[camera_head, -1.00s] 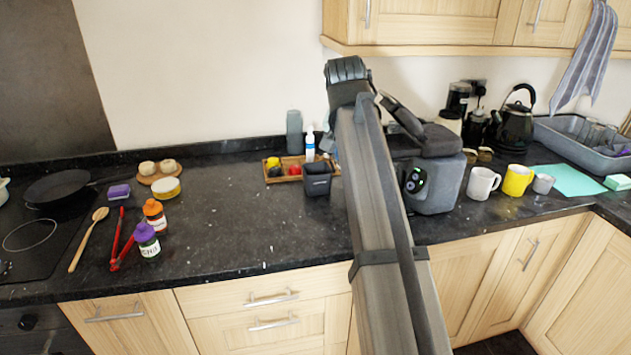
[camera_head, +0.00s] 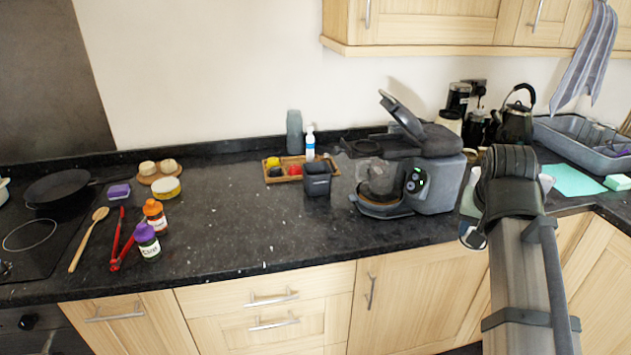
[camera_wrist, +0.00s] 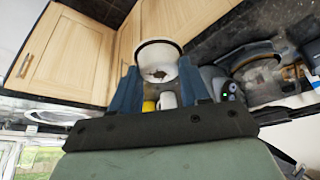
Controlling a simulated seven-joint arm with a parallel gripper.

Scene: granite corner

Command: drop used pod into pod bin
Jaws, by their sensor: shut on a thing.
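The used pod (camera_wrist: 157,54) is a white round cup with a dark brown mark inside, seen in the wrist view. My gripper (camera_wrist: 160,74) is shut on it, with one blue finger on each side. In the head view, my wrist covers most of the gripper and the pod cannot be made out clearly there. The pod bin (camera_head: 317,182) looks like a small dark square open-topped container on the counter, left of the coffee machine (camera_head: 437,185). My gripper is well to the right of the bin, beyond the machine. The bin's inside is hard to see.
The coffee machine's lid (camera_head: 402,116) stands raised. A wooden tray (camera_head: 272,178) with small items sits beside the bin. My arm hides most of the mugs; a yellow mug (camera_wrist: 149,106) shows in the wrist view.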

